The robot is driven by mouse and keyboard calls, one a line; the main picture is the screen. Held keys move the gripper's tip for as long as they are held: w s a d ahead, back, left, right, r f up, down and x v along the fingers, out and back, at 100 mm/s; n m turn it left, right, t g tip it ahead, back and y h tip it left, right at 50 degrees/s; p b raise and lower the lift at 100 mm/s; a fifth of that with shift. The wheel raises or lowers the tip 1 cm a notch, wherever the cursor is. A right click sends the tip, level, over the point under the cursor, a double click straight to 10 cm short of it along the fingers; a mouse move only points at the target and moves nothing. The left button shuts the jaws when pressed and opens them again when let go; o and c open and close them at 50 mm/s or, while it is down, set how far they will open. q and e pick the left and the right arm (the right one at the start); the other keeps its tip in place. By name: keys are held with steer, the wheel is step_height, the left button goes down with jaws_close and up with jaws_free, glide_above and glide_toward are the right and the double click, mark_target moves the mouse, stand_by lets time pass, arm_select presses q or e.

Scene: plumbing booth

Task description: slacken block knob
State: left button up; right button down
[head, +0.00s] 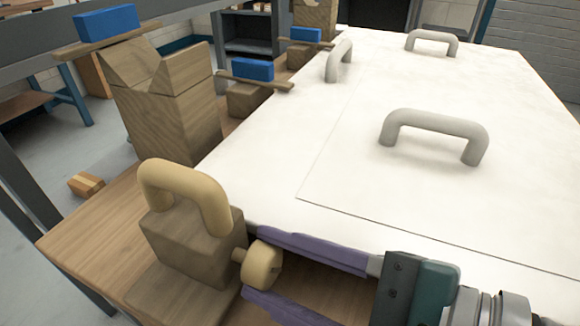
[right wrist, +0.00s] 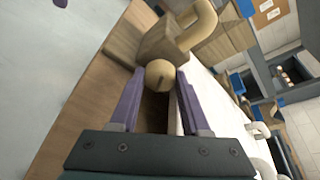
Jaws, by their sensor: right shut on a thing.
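The block knob (head: 262,264) is a pale, round wooden knob on a short stem on the side of a wooden block (head: 190,240). The knob also shows in the right wrist view (right wrist: 160,76), between the fingertips. A thick tan handle (head: 187,190) arches over the top of the block. My right gripper (head: 256,268) comes in from the right with its purple fingers on either side of the knob, shut on it. In the right wrist view the gripper (right wrist: 161,78) points straight at the knob. My left gripper is not seen in the head view.
A large white panel (head: 260,185) with several grey handles lies right of the block, close to my right fingers. Wooden V-notched blocks (head: 165,95) and blue-topped clamps (head: 253,70) line its left side. A small wooden piece (head: 86,184) lies at the bench's left edge.

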steer(key=shift+f, duration=0.1)
steer(key=n+b, duration=0.1)
steer(key=n+t+b, duration=0.1)
steer(key=n+b, duration=0.1)
steer(key=shift+s+f+t, duration=0.1)
steer(key=shift+f+t, duration=0.1)
steer(key=shift+t, duration=0.1)
steer(key=shift+r+n+t+b, duration=0.15)
steer(key=shift+n+t+b, duration=0.25)
steer(key=shift+n+b, duration=0.8)
steer(key=shift+c, duration=1.9)
jaws_free()
